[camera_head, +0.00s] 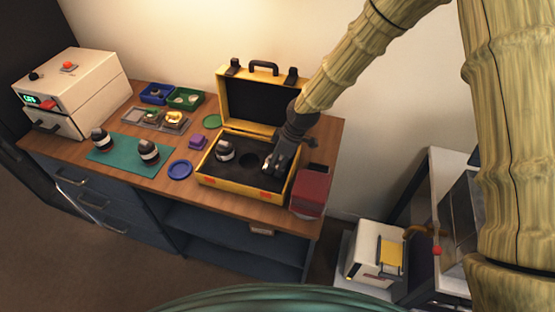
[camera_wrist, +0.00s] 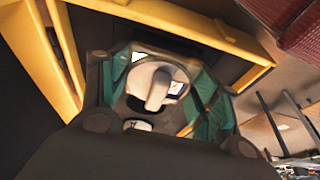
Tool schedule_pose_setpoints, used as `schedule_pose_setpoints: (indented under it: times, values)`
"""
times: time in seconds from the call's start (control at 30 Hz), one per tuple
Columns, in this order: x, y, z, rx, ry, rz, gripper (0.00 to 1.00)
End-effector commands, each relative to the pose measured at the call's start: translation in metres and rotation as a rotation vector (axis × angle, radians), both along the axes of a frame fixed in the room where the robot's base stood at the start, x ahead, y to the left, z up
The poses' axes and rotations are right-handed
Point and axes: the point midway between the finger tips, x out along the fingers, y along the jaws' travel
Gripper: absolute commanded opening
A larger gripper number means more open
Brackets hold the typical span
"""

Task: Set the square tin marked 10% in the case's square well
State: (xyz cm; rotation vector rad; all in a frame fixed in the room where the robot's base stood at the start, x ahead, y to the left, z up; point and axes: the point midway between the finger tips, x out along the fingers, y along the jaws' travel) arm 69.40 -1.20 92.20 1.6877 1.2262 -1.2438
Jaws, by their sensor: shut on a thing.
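The yellow case (camera_head: 243,188) stands open on the wooden bench, its lid raised at the back. Its dark insert holds a black and white lens part (camera_head: 225,151) at the left and an empty round well (camera_head: 250,159) in the middle. My gripper (camera_head: 273,164) points down over the right part of the case. The square well is not visible; my gripper covers that side.
A dark red box (camera_head: 312,191) stands close to the right of the case. A purple square item (camera_head: 198,142) and a blue round dish (camera_head: 180,170) lie to its left. A teal mat (camera_head: 124,155) bears two lens parts. Blue and green trays (camera_head: 187,99) stand behind.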

Motion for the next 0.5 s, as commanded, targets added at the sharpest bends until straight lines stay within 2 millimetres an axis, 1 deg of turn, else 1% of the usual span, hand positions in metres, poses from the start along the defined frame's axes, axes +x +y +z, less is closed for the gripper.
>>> schedule_pose_setpoints:
  times: [0.37,0.4,0.47,0.5]
  values:
    - [0.0001,0.0001,-0.0077,0.0,0.0,0.0,0.34]
    - [0.0001,0.0001,-0.0071,0.0,0.0,0.0,0.68]
    - [0.0001,0.0,-0.007,0.0,0.0,0.0,0.79]
    - [0.0001,0.0,-0.007,0.0,0.0,0.0,0.86]
